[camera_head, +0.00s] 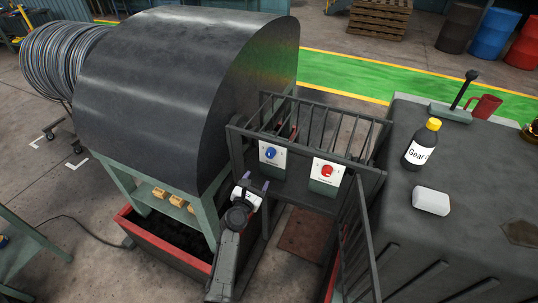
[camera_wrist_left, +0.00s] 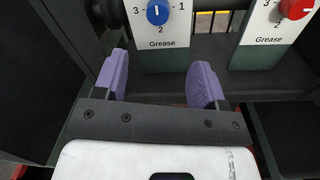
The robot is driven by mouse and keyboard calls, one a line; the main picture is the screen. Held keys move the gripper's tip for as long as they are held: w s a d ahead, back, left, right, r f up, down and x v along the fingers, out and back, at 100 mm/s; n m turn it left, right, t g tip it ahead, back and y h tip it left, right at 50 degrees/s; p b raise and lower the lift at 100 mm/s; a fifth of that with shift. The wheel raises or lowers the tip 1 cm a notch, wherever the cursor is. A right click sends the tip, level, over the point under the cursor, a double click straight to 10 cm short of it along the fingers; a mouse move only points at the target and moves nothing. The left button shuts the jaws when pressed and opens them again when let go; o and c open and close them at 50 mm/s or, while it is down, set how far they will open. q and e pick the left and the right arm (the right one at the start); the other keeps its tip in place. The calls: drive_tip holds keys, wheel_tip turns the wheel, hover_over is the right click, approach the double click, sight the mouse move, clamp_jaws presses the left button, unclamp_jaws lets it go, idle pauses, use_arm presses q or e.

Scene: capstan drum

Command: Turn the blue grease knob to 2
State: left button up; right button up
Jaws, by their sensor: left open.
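The blue grease knob (camera_head: 270,152) sits on a white dial plate on the barred frame beside the drum. It also shows at the top of the left wrist view (camera_wrist_left: 158,12), with 3 at its left, 1 at its right and 2 below. The top of that dial is cut off, and I cannot tell surely which number the knob points to. My left gripper (camera_head: 256,181) is open and empty, below and a little left of the knob, apart from it. Its purple fingers (camera_wrist_left: 161,75) are spread below the dial. My right gripper is not in view.
A red knob (camera_head: 327,171) on a similar Grease plate is to the right. Dark bars (camera_head: 318,127) rise behind the plates. The big dark drum cover (camera_head: 175,65) stands left. A bottle (camera_head: 421,146) and a white block (camera_head: 431,201) rest on the grey cabinet at right.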

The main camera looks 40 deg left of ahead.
sight(269, 155)
use_arm(q)
drive_tip(key=shift+n, duration=0.6)
drive_tip(key=b+x, duration=0.6)
drive_tip(key=x, duration=0.6)
drive_tip(key=shift+a+f+b, duration=0.1)
drive_tip(key=shift+a+b, duration=0.05)
drive_tip(key=shift+b, duration=0.25)
drive_tip(key=shift+w+a+b, duration=0.15)
drive_tip(key=shift+w+b, duration=0.2)
drive_tip(key=shift+w, duration=0.2)
drive_tip(key=shift+w+a, duration=0.1)
drive_tip(key=shift+w, duration=0.2)
drive_tip(key=shift+c, duration=0.3)
drive_tip(key=c, duration=0.9)
drive_tip(key=shift+o, duration=0.2)
